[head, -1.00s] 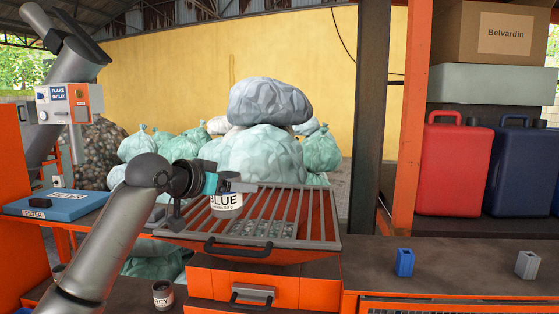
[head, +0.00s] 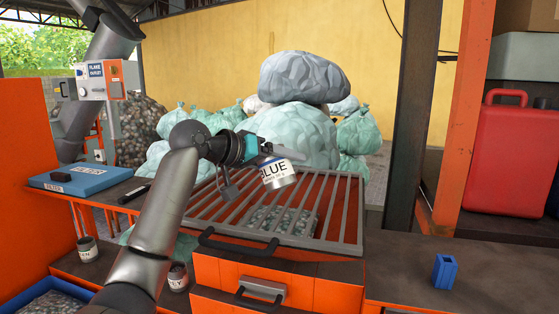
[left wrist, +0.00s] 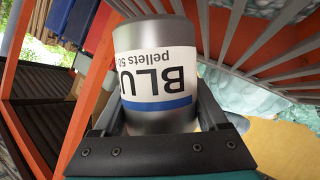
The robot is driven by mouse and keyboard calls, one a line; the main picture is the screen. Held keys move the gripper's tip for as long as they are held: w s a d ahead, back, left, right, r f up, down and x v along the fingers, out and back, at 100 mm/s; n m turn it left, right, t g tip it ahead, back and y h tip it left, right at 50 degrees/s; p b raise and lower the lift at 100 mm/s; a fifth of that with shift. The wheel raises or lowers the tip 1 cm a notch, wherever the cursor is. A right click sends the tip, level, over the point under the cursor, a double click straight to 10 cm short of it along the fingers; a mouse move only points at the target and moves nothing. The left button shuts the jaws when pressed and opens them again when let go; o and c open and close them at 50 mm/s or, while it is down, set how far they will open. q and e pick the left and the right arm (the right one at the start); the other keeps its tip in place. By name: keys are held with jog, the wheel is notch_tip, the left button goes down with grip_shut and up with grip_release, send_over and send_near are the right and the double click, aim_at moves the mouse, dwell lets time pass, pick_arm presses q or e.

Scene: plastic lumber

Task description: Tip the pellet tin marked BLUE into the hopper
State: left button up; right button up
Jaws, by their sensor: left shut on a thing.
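The tin marked BLUE (head: 276,172) is a grey metal can with a white label and a blue stripe. My left gripper (head: 264,160) is shut on it and holds it tilted above the hopper's grate. The tin also fills the middle of the left wrist view (left wrist: 155,75), held between the two dark fingers. The hopper (head: 345,210) is orange with grey bars across its top and a dark front handle. Greenish pellets (head: 285,220) show below the bars. I cannot see the tin's contents. My right gripper is not in view.
Two other tins, one at the left (head: 88,250) and one by the hopper's front (head: 178,278), stand on the lower shelf. A blue filter box (head: 80,178) lies on the left bench. A small blue block (head: 444,272) stands on the right bench, which is otherwise mostly clear.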

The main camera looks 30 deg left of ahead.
pick_arm(q)
jog(key=shift+s+d+f+n+h+b, duration=0.1)
jog(key=shift+d+f+n+h+b, duration=0.2)
jog(key=shift+n, duration=0.2)
jog(key=shift+d+f+n+h+b, duration=0.1)
jog(key=shift+f+n+h+b, duration=0.1)
jog(key=shift+f+n+h, duration=0.25)
jog(key=shift+r+n+p, duration=0.15)
jog(key=shift+n+p, duration=0.3)
jog(key=shift+p, duration=0.1)
jog(key=shift+d+f+n+h+p, duration=0.15)
jog(key=shift+f+n+h+p, duration=0.1)
jog(key=shift+n+h+p, duration=0.45)
jog(key=n+p, duration=0.1)
jog(key=f+n+h+p, duration=0.1)
jog(key=n, duration=0.1)
jog(key=shift+s+d+f+h, duration=0.1)
jog(key=shift+s+d+h, duration=0.05)
jog(key=shift+d+h, duration=0.15)
jog(key=shift+f+n, duration=0.15)
jog(key=shift+n, duration=0.15)
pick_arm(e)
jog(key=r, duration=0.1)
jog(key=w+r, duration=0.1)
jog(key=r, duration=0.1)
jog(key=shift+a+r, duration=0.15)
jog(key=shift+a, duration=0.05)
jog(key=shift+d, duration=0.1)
